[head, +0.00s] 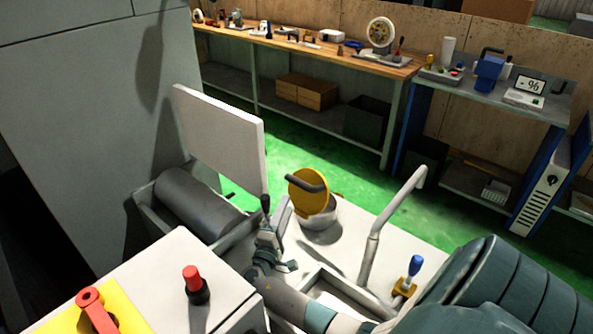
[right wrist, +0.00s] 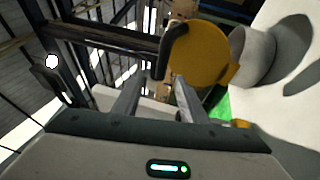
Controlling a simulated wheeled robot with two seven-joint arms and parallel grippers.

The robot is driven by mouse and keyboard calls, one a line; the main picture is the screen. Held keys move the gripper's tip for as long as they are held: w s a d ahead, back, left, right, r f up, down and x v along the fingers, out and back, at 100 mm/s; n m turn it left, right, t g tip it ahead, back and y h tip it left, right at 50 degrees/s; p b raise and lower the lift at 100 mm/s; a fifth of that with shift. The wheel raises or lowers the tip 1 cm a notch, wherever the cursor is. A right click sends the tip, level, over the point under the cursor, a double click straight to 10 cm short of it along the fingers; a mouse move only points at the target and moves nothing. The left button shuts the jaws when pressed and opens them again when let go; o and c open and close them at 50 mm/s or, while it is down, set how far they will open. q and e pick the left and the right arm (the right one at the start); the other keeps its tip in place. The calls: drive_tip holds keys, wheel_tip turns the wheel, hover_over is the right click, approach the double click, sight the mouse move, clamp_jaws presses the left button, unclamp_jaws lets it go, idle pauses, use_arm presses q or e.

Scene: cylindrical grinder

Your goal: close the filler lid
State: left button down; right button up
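The filler lid (head: 307,193) is a yellow disc with a dark bar handle (head: 305,182). It stands open, tilted up at the rim of the short white filler neck (head: 321,217). My right gripper (head: 275,206) is just left of the lid in the head view. In the right wrist view its two fingers (right wrist: 158,82) are apart with nothing between them. Contact cannot be told. My left gripper is not in view.
A grey upright panel (head: 220,137) and a dark cylinder (head: 197,203) are left of the gripper. A bent grey pipe (head: 378,232) and blue-knobbed lever (head: 413,270) stand to the right. A red button (head: 194,283) is nearer. A workbench (head: 310,48) runs behind.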

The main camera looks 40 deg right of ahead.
sight(295, 184)
drive_tip(key=shift+d+f, duration=0.1)
drive_tip(key=shift+f, duration=0.15)
idle(0.3)
drive_tip(key=p+x, duration=0.3)
drive_tip(key=x, duration=0.6)
drive_tip(key=shift+w+d+r, duration=0.2)
drive_tip(key=shift+d, duration=0.15)
drive_tip(key=shift+p+x, duration=0.3)
drive_tip(key=shift+x, duration=0.7)
drive_tip(key=shift+f, duration=0.15)
clamp_jaws()
